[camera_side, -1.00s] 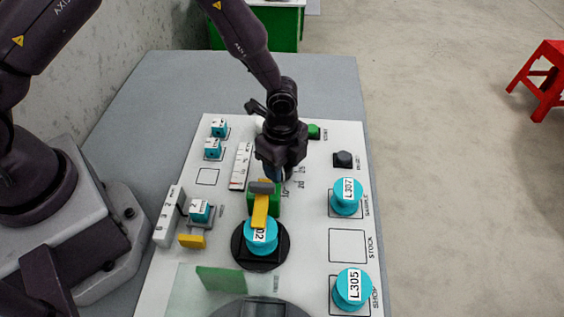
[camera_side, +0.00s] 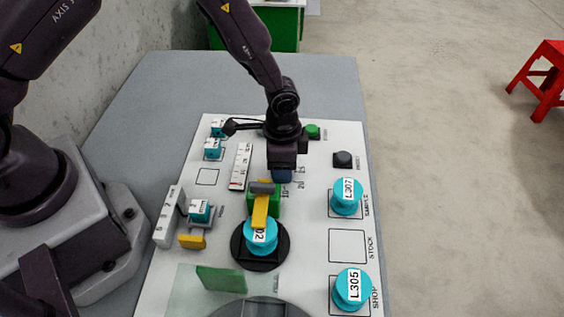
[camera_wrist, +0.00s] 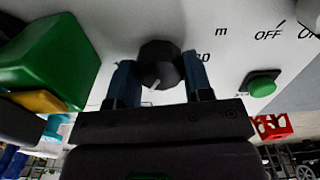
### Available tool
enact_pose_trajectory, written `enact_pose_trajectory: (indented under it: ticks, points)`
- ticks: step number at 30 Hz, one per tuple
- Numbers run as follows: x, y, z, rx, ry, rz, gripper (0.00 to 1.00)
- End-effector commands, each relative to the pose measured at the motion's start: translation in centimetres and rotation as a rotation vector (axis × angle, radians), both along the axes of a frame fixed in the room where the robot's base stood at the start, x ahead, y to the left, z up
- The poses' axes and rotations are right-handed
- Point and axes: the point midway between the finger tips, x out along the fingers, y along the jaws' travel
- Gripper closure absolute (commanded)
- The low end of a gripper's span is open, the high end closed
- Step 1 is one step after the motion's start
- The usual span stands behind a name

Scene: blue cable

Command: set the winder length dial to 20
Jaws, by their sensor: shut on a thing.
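The length dial is a dark round knob (camera_wrist: 160,62) with a short white pointer line, seen in the wrist view. The line faces the lower left, towards my gripper body. My gripper (camera_wrist: 160,75) is shut on the knob, with one blue finger on each side. In the side view my gripper (camera_side: 283,175) points down at the panel and hides the knob. In the wrist view a finger partly covers one number, so I cannot read the setting surely.
A green block (camera_side: 265,206) with a yellow lever (camera_side: 260,212) stands close in front of my gripper, above a cyan spool (camera_side: 261,236). A green button (camera_side: 313,131) and a black knob (camera_side: 344,160) are behind and right. Cyan spools L307 (camera_side: 346,196) and L305 (camera_side: 352,288) stand right.

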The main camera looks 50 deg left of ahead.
Motion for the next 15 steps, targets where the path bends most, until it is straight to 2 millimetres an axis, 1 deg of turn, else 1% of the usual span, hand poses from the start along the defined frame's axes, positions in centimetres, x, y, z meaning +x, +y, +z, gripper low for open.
enact_pose_trajectory:
  ticks: [6,15]
  points:
    - [-0.01,-0.04,0.10,0.001,0.001,0.091,0.77]
    - [0.00,0.01,0.11,0.001,0.001,0.136,0.77]
